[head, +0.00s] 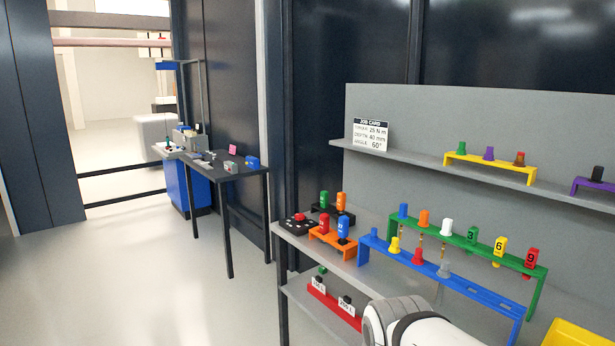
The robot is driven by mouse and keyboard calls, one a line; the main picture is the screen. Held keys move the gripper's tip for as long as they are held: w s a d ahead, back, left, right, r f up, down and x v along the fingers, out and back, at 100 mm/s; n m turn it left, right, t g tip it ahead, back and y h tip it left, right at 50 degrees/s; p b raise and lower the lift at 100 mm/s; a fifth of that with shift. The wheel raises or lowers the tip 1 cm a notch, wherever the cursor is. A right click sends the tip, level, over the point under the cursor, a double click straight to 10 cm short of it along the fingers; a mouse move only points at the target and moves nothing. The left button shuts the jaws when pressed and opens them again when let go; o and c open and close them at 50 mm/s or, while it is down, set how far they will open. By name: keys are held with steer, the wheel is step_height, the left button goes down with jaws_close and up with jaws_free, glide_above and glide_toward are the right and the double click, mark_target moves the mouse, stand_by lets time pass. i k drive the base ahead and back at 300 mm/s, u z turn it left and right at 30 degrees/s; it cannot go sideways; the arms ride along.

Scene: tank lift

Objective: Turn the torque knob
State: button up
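No knob that I can tell for certain as the torque knob shows in the head view. A job card (371,134) on the upper shelf reads 25 N m, depth 40 mm and angle 60°; its top line is small but appears to name torque. A black box (297,224) with a red round top part sits at the left end of the workbench; I cannot tell what it is. My white arm link shows at the bottom edge, in front of the bench. My gripper is out of view.
A green rack (483,252) and a blue rack (470,288) hold several coloured pieces. An orange rack (330,240) stands left of them. A red rack (333,309) sits on the lower shelf. A dark table (240,163) stands back left. Open floor (150,270) lies at left.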

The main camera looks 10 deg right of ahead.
mark_target(300, 217)
steer(key=u, duration=0.15)
steer(key=i, duration=2.4)
steer(key=z, duration=0.35)
